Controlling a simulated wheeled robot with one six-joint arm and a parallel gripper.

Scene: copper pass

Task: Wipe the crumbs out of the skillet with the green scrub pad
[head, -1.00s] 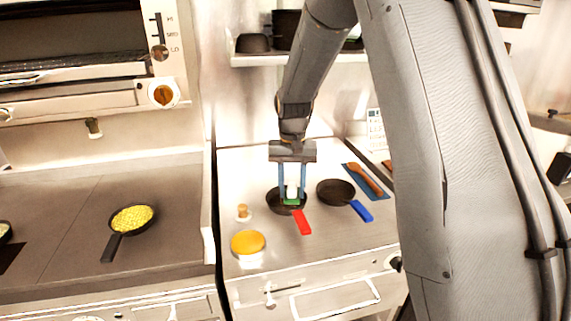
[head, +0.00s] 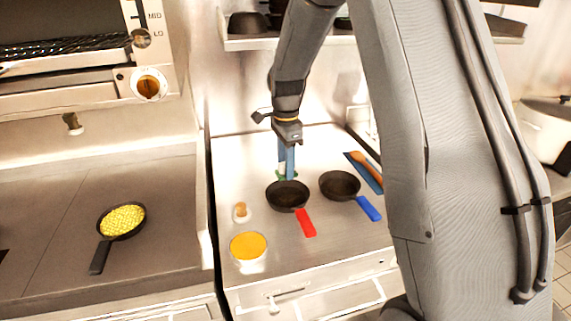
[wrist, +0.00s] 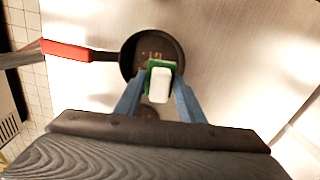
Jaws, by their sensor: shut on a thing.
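My gripper (head: 287,170) is shut on the scrub pad, a green pad with a white block on top (wrist: 160,82). In the head view the pad (head: 281,175) is partly hidden by the fingers and shows at the far rim of the red-handled black skillet (head: 288,195). In the wrist view the pad overlaps the edge of that skillet (wrist: 133,52); I cannot tell whether it touches it. A few tan crumbs (wrist: 152,55) show inside this skillet. A second black skillet, with a blue handle (head: 340,186), stands to its right; its inside looks dark.
A blue mat (head: 371,181) with a brown utensil lies at the back right. A small wooden-topped item (head: 240,211) and an orange-topped round container (head: 248,246) stand left of the red-handled skillet. A pan of yellow food (head: 122,220) sits on the left counter. A shelf (head: 255,42) hangs above.

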